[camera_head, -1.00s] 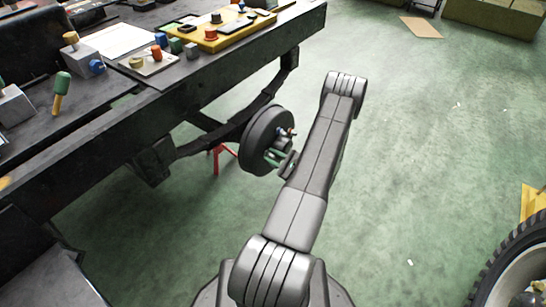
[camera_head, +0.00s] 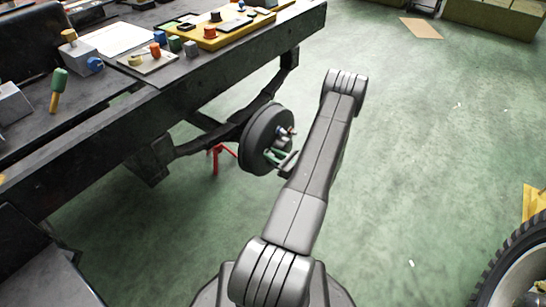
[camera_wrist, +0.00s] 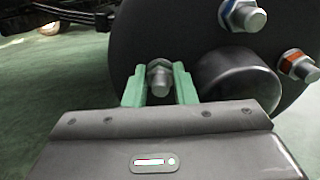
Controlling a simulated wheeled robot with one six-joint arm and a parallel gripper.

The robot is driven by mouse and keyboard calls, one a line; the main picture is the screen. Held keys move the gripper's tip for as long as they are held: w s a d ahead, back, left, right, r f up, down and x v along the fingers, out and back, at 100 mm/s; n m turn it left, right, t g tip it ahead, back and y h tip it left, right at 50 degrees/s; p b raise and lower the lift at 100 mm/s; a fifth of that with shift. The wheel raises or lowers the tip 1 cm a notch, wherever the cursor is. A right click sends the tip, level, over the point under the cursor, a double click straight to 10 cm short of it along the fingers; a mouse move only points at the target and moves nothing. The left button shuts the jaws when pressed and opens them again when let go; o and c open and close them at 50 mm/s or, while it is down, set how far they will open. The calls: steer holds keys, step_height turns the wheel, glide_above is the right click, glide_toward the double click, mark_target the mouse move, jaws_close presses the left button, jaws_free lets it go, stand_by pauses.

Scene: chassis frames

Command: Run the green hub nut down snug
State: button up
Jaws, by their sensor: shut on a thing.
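The dark round hub (camera_head: 257,139) hangs under the truck frame, and its face fills the upper part of the wrist view (camera_wrist: 135,30). My gripper (camera_wrist: 160,88) has pale green fingers, shut around a grey hex-ended stud (camera_wrist: 160,72) low on the hub face. The green nut cannot be told apart from the green fingers; it seems to be between them. In the head view my gripper (camera_head: 278,156) is small and partly hidden by my arm. A blue-collared stud (camera_wrist: 244,15) and an orange-collared stud (camera_wrist: 299,66) stand on the same face, clear of the fingers.
A round grey hub centre (camera_wrist: 238,80) bulges close to the right finger. A red stand (camera_head: 217,158) is on the floor behind the hub. The dark truck frame (camera_head: 120,135) and a bench with parts lie left. Floor to the right is open; a tyre (camera_head: 515,265) lies lower right.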

steer(key=m, duration=0.5)
steer(key=shift+d+m, duration=0.1)
steer(key=shift+m, duration=0.2)
steer(key=shift+f, duration=0.1)
stand_by(0.3)
steer(key=o, duration=0.9)
steer(key=shift+d, duration=0.1)
steer(key=shift+o, duration=0.5)
steer(key=shift+w, duration=0.1)
